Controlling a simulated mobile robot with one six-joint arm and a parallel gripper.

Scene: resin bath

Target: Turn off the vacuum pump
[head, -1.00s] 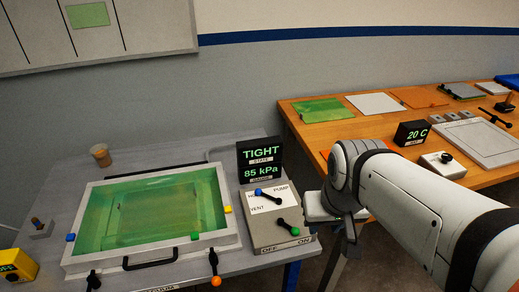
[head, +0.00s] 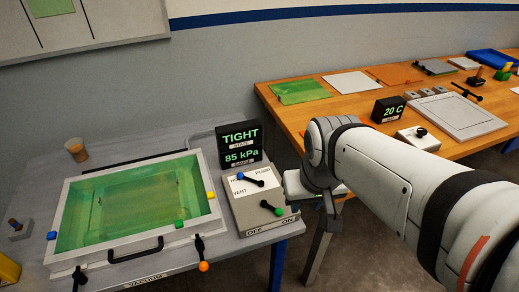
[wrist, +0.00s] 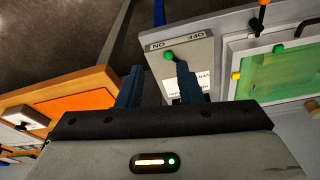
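The pump control box (head: 240,219) stands at the right end of the grey bench. Its lever with a green knob (head: 279,211) points toward the ON label at the front edge; OFF is to its left. A second lever with a blue knob (head: 240,176) sits by the HOLD, PUMP and VENT labels. The display (head: 240,143) behind it reads TIGHT, 85 kPa. In the wrist view the green knob (wrist: 169,57) lies ahead of my gripper (wrist: 160,85). The blue fingers are apart with nothing seen between them. Whether they touch the box cannot be told.
A tray of green resin (head: 133,255) stands left of the box, with an orange-knob lever (head: 203,266) at its front. A wooden table (head: 290,119) to the right holds panels and a 20 C display (head: 388,110). A cup (head: 76,149) stands at the back left.

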